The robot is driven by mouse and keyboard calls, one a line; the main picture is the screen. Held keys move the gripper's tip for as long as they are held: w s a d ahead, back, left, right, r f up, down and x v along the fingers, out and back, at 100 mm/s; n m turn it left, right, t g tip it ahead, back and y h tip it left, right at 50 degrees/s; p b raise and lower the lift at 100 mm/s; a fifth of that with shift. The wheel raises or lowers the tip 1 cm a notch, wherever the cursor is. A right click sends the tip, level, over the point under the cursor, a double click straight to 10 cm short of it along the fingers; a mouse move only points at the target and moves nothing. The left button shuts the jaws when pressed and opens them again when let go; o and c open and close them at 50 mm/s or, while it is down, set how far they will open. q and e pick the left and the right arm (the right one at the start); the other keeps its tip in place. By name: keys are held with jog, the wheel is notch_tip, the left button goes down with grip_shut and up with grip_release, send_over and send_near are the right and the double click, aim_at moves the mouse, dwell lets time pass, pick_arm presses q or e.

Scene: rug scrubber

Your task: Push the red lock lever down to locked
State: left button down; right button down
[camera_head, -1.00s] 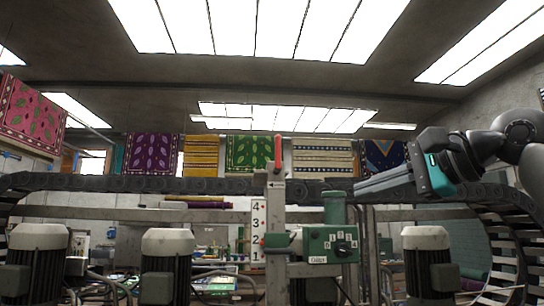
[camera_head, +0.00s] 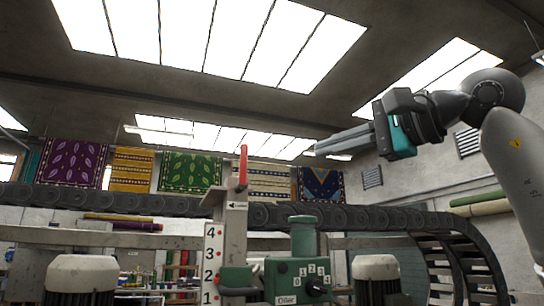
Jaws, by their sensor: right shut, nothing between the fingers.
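The red lock lever (camera_head: 243,166) stands upright on top of the grey post at the picture's middle. A small plate with an arrow (camera_head: 237,205) sits just below it. My right gripper (camera_head: 318,150) comes in from the right with its fingers pointing left. It is shut and empty, to the right of the lever and at about the height of its top, apart from it in the picture. The depth between them is hard to tell. My left gripper is not in view.
A number scale (camera_head: 211,262) runs down the post. A green box with a dial (camera_head: 297,280) sits right of it. A dark chain track (camera_head: 150,205) spans behind. Motors (camera_head: 82,274) stand low in front. Rugs (camera_head: 190,171) hang at the back. The air above the lever is clear.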

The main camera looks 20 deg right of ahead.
aim_at(241, 168)
jog(key=w+a+p, duration=0.2)
jog(key=w+a, duration=0.6)
jog(key=shift+a+p, duration=0.3)
jog(key=shift+p, duration=0.05)
jog(key=shift+s, duration=0.1)
